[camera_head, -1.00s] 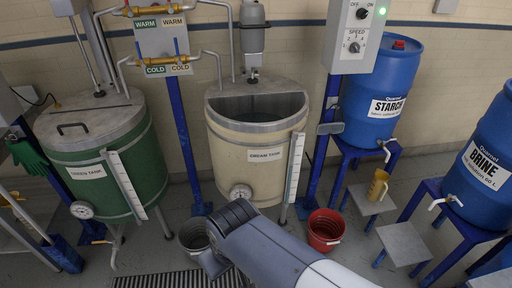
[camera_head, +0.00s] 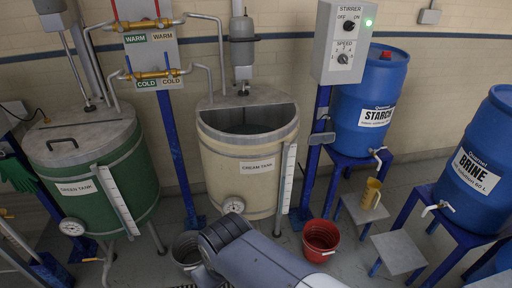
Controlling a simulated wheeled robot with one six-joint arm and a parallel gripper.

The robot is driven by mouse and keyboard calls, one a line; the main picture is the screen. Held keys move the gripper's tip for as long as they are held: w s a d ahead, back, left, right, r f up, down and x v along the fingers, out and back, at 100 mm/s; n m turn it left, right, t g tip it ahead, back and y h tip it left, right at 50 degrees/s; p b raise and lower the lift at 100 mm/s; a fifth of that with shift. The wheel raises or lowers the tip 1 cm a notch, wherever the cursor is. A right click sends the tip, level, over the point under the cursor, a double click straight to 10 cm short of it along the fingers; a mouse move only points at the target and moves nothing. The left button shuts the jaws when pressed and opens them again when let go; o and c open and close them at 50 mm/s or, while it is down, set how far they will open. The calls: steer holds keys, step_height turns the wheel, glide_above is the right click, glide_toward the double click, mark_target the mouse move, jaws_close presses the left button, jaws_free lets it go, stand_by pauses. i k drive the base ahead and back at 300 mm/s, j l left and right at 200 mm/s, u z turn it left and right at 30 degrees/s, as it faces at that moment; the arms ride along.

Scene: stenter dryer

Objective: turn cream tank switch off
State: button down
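The cream tank (camera_head: 232,178), a beige round vat labelled CREAM TANK, stands in the middle. The grey stirrer box (camera_head: 326,68) is on a blue post to its upper right. The box has a black OFF/ON switch knob (camera_head: 348,27) at the top, and its pointer is too small to read. A green lamp (camera_head: 368,22) beside the knob is lit. A second black knob (camera_head: 344,58), marked SPEED, is below. My arm reaches in from the bottom centre, low in front of the cream tank and well below the box. My gripper is not visible.
A green tank (camera_head: 140,165) stands left, with warm and cold valves (camera_head: 150,73) between the tanks. A blue starch barrel (camera_head: 350,120) is behind the box, and a brine barrel (camera_head: 490,150) is right. A red bucket (camera_head: 321,240) and small stools (camera_head: 398,250) occupy the floor.

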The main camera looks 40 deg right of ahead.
mark_target(348, 26)
steer(key=z, duration=1.85)
